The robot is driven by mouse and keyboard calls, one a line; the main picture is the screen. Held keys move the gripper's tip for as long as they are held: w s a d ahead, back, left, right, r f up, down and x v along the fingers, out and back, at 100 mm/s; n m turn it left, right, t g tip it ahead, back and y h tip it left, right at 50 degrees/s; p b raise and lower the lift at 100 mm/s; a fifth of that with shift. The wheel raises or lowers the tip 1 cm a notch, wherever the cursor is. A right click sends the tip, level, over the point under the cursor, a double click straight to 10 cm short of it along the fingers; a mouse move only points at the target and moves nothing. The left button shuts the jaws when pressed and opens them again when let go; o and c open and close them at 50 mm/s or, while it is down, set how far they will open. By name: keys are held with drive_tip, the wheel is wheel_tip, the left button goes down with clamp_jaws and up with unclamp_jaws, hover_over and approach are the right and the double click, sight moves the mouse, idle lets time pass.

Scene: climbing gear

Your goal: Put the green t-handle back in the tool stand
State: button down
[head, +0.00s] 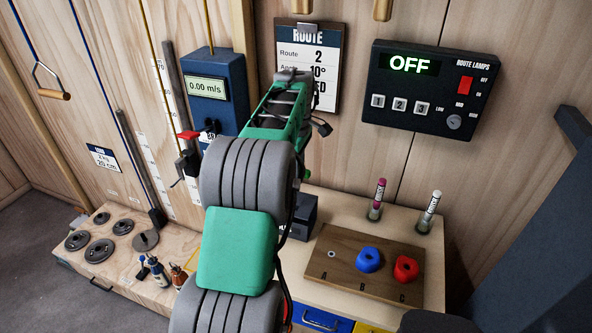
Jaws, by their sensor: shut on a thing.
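My arm rises through the middle of the head view, and my gripper (294,90) is at its far end, in front of the wall by the route card. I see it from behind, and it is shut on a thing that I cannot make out. I cannot pick out the green t-handle apart from the green parts of my arm. A dark block (301,214) stands on the bench just right of my arm and is partly hidden by it. I cannot tell whether it is the tool stand.
A wooden board (335,262) on the bench holds a blue hold (368,259) and a red hold (405,269). Two upright markers stand behind it, pink (377,199) and white (429,212). Weight discs (99,250) and small bottles (157,269) are at left. A lamp panel (427,90) hangs right.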

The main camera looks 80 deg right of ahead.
wheel_tip(320, 180, down, 11)
drive_tip(key=b, duration=0.7)
drive_tip(key=shift+r, duration=0.15)
drive_tip(key=c, duration=1.2)
unclamp_jaws()
drive_tip(key=shift+o, duration=0.2)
